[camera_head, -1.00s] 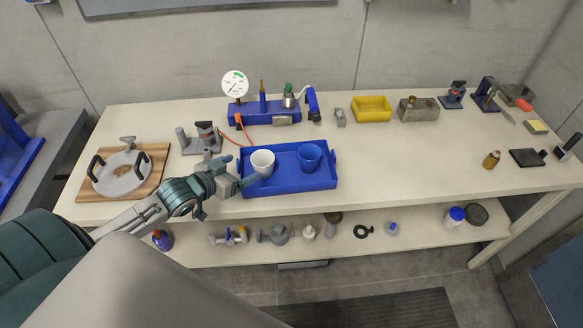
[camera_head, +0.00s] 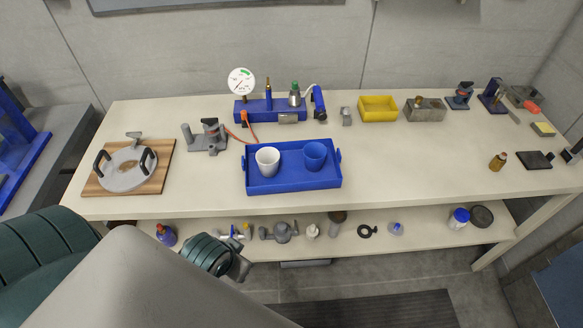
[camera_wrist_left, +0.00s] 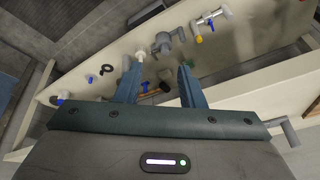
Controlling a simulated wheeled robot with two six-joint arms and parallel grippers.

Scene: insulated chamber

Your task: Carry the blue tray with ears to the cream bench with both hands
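The blue tray (camera_head: 292,184) with an ear on each short side lies flat on the cream bench top (camera_head: 420,175), close to its front edge. A white cup (camera_head: 267,161) and a blue cup (camera_head: 315,155) stand upright in it. My left arm is low in front of the bench in the head view, apart from the tray, and its fingertips are hidden there. In the left wrist view my left gripper (camera_wrist_left: 160,86) has its two fingers spread with nothing between them, facing the lower shelf. My right gripper is not in view.
A round plate with black handles (camera_head: 127,171) lies on a wooden board left of the tray. A blue gauge stand (camera_head: 270,110) and a yellow bin (camera_head: 378,109) stand behind. The lower shelf (camera_head: 420,236) holds several small parts.

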